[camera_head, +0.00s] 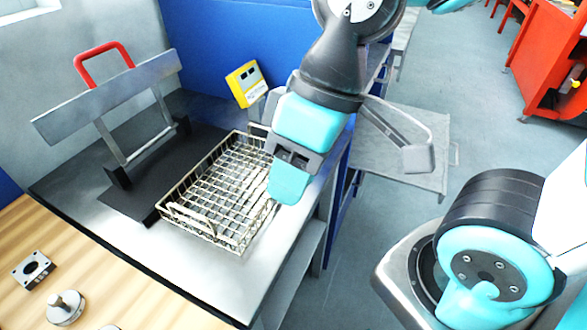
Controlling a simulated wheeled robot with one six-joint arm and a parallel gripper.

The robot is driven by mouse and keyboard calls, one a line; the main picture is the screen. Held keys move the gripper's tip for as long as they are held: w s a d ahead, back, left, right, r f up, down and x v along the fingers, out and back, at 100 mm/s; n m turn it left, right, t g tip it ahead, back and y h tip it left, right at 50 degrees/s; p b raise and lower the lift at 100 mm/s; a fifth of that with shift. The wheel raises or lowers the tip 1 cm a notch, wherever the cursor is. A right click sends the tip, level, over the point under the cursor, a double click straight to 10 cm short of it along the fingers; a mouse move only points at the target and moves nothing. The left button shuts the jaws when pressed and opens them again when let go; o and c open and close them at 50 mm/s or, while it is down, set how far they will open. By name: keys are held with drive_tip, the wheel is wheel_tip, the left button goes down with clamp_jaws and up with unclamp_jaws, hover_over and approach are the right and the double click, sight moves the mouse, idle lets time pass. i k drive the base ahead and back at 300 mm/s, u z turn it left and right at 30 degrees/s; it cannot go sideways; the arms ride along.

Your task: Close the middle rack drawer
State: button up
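A flat grey panel (432,132) sticks out to the right of the blue rack frame (345,200), beyond the table. It looks like a pulled-out drawer, but I cannot tell which level it is on. My arm hides part of it and of the rack. My gripper (287,178), teal and dark grey, points down over the right side of a wire mesh basket, to the left of the panel and apart from it in the picture. Its fingers are seen side-on, so their opening is unclear. I cannot see anything held.
The wire mesh basket (183,212) stands on a metal table (120,238). A grey frame with a red handle (103,62) and a yellow box (243,84) stand behind. Metal parts (66,308) lie on wood at lower left.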

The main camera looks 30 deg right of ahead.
sight(372, 152)
drive_tip(key=u, duration=1.6)
drive_tip(key=k, duration=1.4)
drive_tip(key=z, duration=2.55)
drive_tip(key=i, duration=0.5)
drive_tip(key=u, duration=0.05)
